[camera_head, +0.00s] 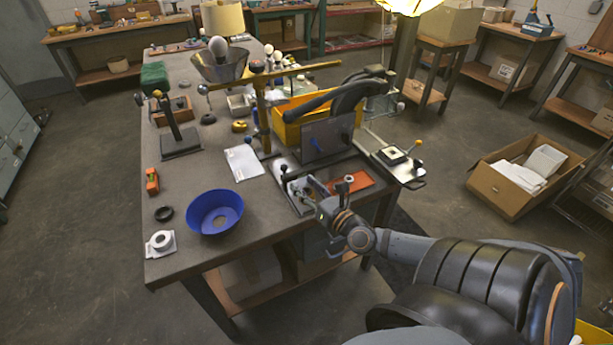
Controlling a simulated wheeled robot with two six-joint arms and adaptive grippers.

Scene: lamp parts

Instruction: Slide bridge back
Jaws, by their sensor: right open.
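My right gripper (302,188) is open. It is low over a small metal fixture (298,205) near the right edge of the table, and its fingers partly hide that fixture. Small dark knobs (284,168) stand beside the fingers. Which part is the bridge is hard to tell at this size; I cannot see whether the fingers touch it. A brass post with a long yellow crossbeam (290,72) stands behind the fixture. A dark upright panel with a blue knob (325,140) is just beyond the gripper. My left gripper is not in view.
An orange-red plate (350,183) lies right of the gripper. A blue bowl (215,211), a white paper (244,162) and a black stand (180,140) are to the left. A yellow bin (288,130) is behind the panel.

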